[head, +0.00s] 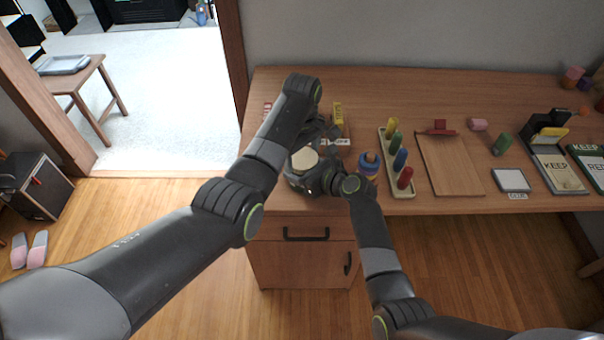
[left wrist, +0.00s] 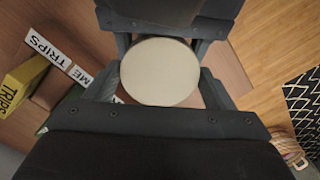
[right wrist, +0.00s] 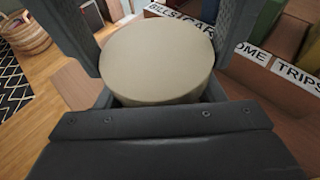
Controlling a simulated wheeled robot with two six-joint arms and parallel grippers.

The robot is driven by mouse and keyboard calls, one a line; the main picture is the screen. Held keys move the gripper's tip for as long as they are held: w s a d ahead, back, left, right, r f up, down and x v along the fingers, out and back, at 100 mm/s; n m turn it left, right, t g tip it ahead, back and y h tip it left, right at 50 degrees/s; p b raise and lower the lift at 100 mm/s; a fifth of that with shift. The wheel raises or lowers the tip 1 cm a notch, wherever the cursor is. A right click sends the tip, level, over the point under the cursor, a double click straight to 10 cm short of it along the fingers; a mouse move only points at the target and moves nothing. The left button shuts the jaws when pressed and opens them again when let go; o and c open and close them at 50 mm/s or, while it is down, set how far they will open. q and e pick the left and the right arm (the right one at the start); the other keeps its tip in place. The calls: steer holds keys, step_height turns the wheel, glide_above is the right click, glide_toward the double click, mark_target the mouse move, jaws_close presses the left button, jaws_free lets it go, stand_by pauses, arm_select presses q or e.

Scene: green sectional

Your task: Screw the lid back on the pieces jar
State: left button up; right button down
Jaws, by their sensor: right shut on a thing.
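The round beige lid (head: 304,158) shows from above near the desk's left front part. It also shows between the fingers in the left wrist view (left wrist: 160,72) and large in the right wrist view (right wrist: 158,60). The pieces jar is mostly hidden beneath the lid and behind my grippers. My left gripper (left wrist: 162,88) reaches over from the back, its fingers on either side of the lid with small gaps, so it looks open. My right gripper (right wrist: 158,100) comes from the front right, its fingers passing below the lid edge, and appears shut on the jar. Contact is hidden.
A ring stacker (head: 368,166) and a peg tray (head: 385,148) stand close right of my grippers. Small boxes with labels, one yellow (head: 338,112), are just behind. The desk (head: 430,90) is clear at the back.

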arm_select(q)
steer(key=shift+c, duration=1.3)
steer(key=shift+m, duration=1.7)
steer(key=o, duration=1.1)
steer(key=shift+r, duration=2.3)
steer(key=shift+c, duration=0.5)
